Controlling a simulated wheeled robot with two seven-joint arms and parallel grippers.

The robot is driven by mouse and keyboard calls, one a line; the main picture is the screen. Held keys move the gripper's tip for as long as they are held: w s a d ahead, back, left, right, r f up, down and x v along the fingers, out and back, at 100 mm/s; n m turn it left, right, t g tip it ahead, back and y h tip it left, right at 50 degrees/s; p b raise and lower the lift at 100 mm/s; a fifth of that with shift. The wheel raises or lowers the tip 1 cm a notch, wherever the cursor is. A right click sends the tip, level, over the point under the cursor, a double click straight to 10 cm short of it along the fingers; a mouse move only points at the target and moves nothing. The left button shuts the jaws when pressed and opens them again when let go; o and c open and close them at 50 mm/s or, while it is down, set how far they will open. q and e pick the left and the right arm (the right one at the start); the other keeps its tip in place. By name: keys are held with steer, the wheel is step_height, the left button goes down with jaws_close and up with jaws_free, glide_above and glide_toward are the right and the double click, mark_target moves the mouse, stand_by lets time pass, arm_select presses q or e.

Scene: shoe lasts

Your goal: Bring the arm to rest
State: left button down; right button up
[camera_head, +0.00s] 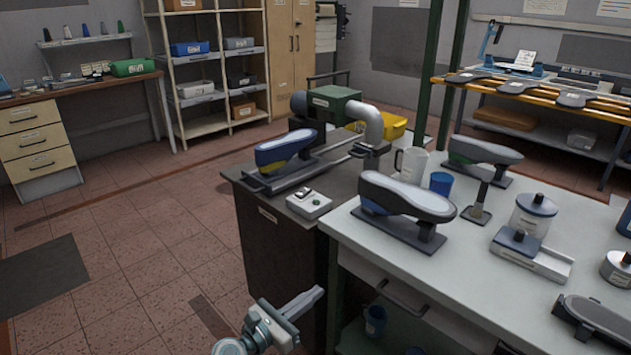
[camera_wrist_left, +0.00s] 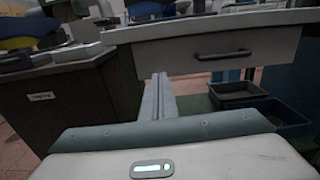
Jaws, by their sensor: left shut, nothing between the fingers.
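My left gripper (camera_head: 312,298) shows low in the head view, in front of the workbench's front left corner and below its top. Its fingers are together and nothing is between them. In the left wrist view the shut fingers (camera_wrist_left: 157,98) point toward the bench front, under a drawer (camera_wrist_left: 225,52). My right gripper is in neither view. A grey and blue shoe last (camera_head: 405,197) lies on a dark stand on the white workbench (camera_head: 420,262). A blue and yellow last (camera_head: 284,150) sits on the machine at the left, and a grey and green one (camera_head: 484,150) stands further back.
A measuring jug (camera_head: 410,165), a blue cup (camera_head: 441,184) and a lidded clear jar (camera_head: 533,215) stand on the bench. A dark cabinet (camera_head: 280,245) adjoins its left side. Bins (camera_wrist_left: 235,94) sit on the shelf below. The tiled floor (camera_head: 130,270) at the left is clear.

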arm_select(q)
steer(key=s+a+f+n+y, duration=0.3)
steer(key=s+a+f+n, duration=0.15)
steer(key=f+n, duration=0.45)
steer(key=s+a+f+n+y+p, duration=0.1)
steer(key=s+a+f+n+y, duration=0.3)
steer(key=f+n, duration=0.5)
steer(key=s+a+f+n+y, duration=0.3)
steer(key=s+a+f+n, duration=0.15)
steer(key=f+n, duration=0.45)
steer(key=s+a+f+n+g, duration=0.1)
steer(key=s+f+n+g, duration=0.1)
steer(key=s+f+n, duration=0.3)
steer(key=s+a+f+n+g+y, duration=0.1)
steer(key=s+f+n, duration=0.4)
steer(key=s, duration=0.8)
steer(key=s+a+f+n+g+p, duration=0.1)
steer(key=s+f+n+g, duration=0.3)
steer(key=s+f, duration=0.4)
steer(key=shift+s+a+f+n+y, duration=0.25)
steer(key=shift+s+a+n, duration=0.2)
steer(key=shift+a+n, duration=0.4)
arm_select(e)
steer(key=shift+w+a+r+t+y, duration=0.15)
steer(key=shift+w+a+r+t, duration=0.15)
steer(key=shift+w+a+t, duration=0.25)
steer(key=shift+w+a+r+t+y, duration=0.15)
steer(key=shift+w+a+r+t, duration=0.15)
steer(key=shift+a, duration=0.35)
